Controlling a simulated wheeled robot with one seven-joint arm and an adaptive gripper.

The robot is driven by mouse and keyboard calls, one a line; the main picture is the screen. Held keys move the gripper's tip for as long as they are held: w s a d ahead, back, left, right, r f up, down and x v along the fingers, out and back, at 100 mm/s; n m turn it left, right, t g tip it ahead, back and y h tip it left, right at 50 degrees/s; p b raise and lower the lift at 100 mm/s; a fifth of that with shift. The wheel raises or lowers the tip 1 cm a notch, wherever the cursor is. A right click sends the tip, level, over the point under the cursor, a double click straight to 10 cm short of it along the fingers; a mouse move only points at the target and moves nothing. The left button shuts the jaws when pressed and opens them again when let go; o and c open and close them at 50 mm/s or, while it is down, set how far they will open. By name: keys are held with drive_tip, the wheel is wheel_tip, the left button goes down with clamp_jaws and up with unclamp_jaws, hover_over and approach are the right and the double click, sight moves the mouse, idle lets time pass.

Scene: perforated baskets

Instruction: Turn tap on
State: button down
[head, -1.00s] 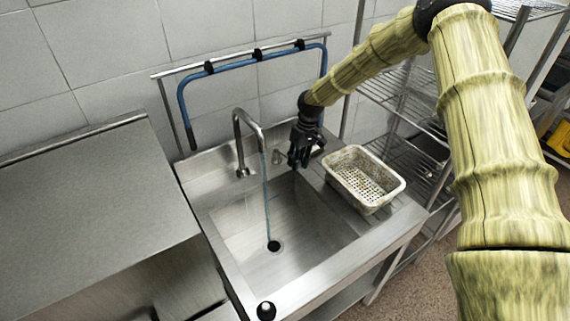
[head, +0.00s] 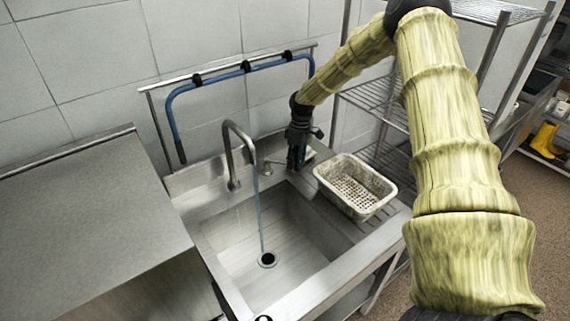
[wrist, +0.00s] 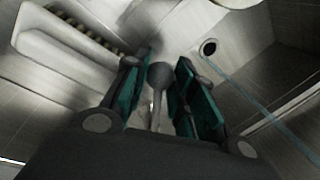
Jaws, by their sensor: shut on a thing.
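The curved metal tap (head: 231,155) stands at the back of the steel sink (head: 222,240). A thin blue stream of water (head: 259,220) runs from its spout to the drain, and it also shows in the wrist view (wrist: 262,112). My gripper (head: 296,163) points down at the sink's back right, to the right of the tap. In the wrist view my teal-padded fingers (wrist: 157,80) are around a grey round-ended lever (wrist: 159,73), and the gripper is shut on it. The lever's lower part is partly hidden by the gripper.
A perforated basket (head: 329,181) sits on the drainboard, right of my gripper. A blue hose (head: 215,81) hangs on a wall rail behind the tap. A steel counter (head: 85,225) is at left and wire shelves (head: 375,100) at right. The sink basin is empty apart from the water.

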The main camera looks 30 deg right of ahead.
drive_tip(key=shift+f, duration=0.1)
idle(0.3)
drive_tip(key=c, duration=1.1)
unclamp_jaws()
drive_tip(key=shift+w+f, duration=0.1)
drive_tip(key=shift+w, duration=0.1)
drive_tip(key=shift+c, duration=0.2)
drive_tip(key=shift+s, duration=0.1)
drive_tip(key=shift+d+r, duration=0.1)
drive_tip(key=shift+r, duration=0.55)
wheel_tip(320, 180, up, 11)
drive_tip(key=w+d, duration=0.1)
drive_tip(key=shift+w+d+f, duration=0.2)
drive_tip(key=shift+d, duration=0.2)
